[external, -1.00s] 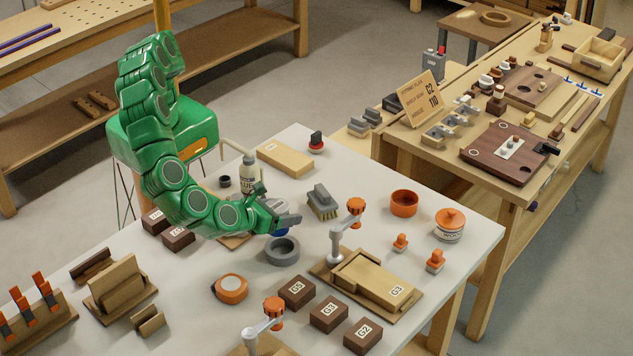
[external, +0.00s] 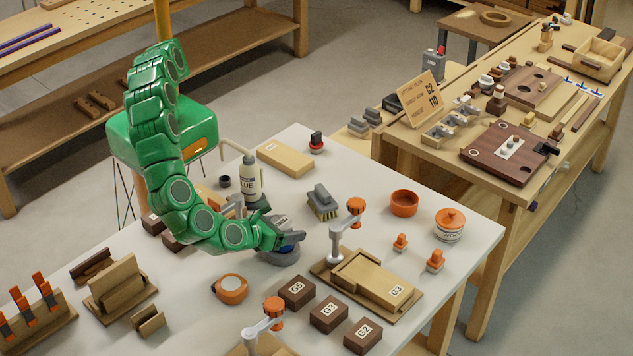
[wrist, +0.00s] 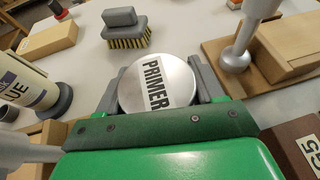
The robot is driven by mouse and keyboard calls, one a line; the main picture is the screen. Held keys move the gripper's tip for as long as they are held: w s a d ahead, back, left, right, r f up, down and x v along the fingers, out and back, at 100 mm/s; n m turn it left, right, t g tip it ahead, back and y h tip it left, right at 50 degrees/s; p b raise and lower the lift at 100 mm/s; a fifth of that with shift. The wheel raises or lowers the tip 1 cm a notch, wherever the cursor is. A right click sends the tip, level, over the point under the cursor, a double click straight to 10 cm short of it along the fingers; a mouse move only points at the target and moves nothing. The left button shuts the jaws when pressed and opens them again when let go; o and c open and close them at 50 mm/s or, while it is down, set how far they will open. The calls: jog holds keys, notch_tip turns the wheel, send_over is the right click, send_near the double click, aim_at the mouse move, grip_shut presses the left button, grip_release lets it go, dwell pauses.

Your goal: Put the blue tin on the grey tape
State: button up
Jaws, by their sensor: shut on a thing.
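The blue tin (external: 289,248) is between the fingers of my gripper (external: 284,240), over the grey tape (external: 283,260). Its silver lid, marked PRIMER, faces up in the wrist view (wrist: 150,88), with a finger on each side. The tin looks upright. The fingers hide most of its side in the external view. The grey tape lies flat on the white table, and its front edge shows below the tin. I cannot tell whether the tin touches it.
A brush (external: 322,202) lies behind the tape. A metal clamp (external: 337,240) on a wooden board stands close to the right. Brown blocks (external: 297,291) sit in front.

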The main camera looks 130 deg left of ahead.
jog(key=shift+f, duration=0.1)
jog(key=o, duration=1.2)
